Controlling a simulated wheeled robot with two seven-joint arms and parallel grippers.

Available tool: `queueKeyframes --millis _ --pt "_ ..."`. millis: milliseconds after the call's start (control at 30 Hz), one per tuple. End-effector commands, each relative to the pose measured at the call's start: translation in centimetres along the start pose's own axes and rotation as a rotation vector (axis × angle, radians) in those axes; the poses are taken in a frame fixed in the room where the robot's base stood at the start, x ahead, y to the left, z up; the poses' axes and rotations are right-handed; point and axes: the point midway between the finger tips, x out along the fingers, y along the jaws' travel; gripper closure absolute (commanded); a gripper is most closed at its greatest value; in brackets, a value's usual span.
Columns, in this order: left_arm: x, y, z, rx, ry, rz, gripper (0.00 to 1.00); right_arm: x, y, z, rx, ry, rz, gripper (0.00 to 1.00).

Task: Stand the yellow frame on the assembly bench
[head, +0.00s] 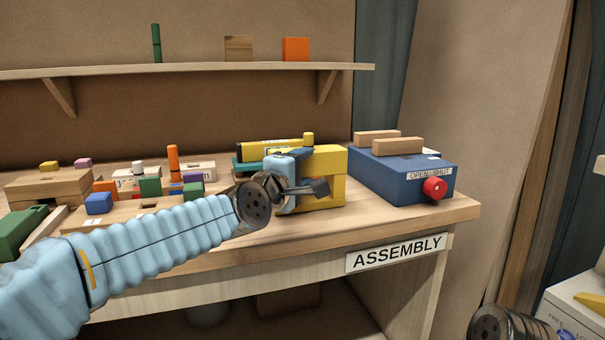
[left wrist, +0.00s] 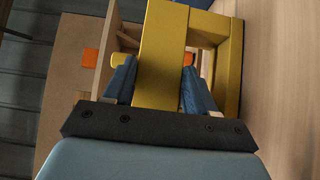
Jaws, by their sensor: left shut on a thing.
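The yellow frame (head: 327,163) stands upright at the bench, left of the blue box. My left gripper (head: 300,186) is shut on the yellow frame, on its near side. In the left wrist view the frame (left wrist: 160,50) passes between the two blue fingers (left wrist: 153,85), and its other bars show to the right, close to the wooden surface. The assembly bench (head: 400,225) has a sign reading ASSEMBLY on its front edge. I cannot tell whether the frame's foot touches the bench top. My right gripper does not show clearly; only a dark, rounded part of my body is at the lower right.
A blue box (head: 390,177) with a red knob (head: 434,188) and wooden blocks on top stands right of the frame. Several coloured blocks and wooden boards crowd the left. A shelf (head: 200,70) hangs above.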

Motion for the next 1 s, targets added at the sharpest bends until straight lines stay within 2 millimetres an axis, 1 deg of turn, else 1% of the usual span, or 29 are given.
queueKeyframes --millis 67,167,200,333,367,600,700,767,867,1000 --pt "0.0 0.2 0.0 0.0 0.0 0.003 0.91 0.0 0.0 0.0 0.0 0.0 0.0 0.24" --pt "0.0 -0.2 0.0 0.0 0.0 0.003 0.91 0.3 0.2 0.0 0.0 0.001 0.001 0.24" --pt "0.0 -0.3 0.0 0.001 0.0 0.0 0.41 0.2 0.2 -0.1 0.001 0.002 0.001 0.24" --pt "0.0 -0.2 0.0 0.001 0.0 -0.001 0.21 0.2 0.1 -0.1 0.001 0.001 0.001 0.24" --pt "0.0 -0.2 0.0 0.001 0.0 -0.001 0.18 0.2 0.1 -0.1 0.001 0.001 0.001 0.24" --pt "0.0 -0.2 0.0 0.0 0.0 -0.001 0.18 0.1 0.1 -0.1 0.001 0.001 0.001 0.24" --pt "0.0 0.4 0.1 0.0 -0.001 0.0 0.18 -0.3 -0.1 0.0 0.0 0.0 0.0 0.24" --pt "-0.8 0.2 0.1 0.0 -0.002 0.001 0.18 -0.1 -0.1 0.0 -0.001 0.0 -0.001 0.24" --pt "-2.8 0.3 0.1 -0.001 -0.003 0.001 0.18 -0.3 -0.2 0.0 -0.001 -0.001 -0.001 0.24" --pt "-6.2 0.4 0.1 -0.003 -0.003 0.0 0.18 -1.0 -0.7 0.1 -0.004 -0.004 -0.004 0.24"
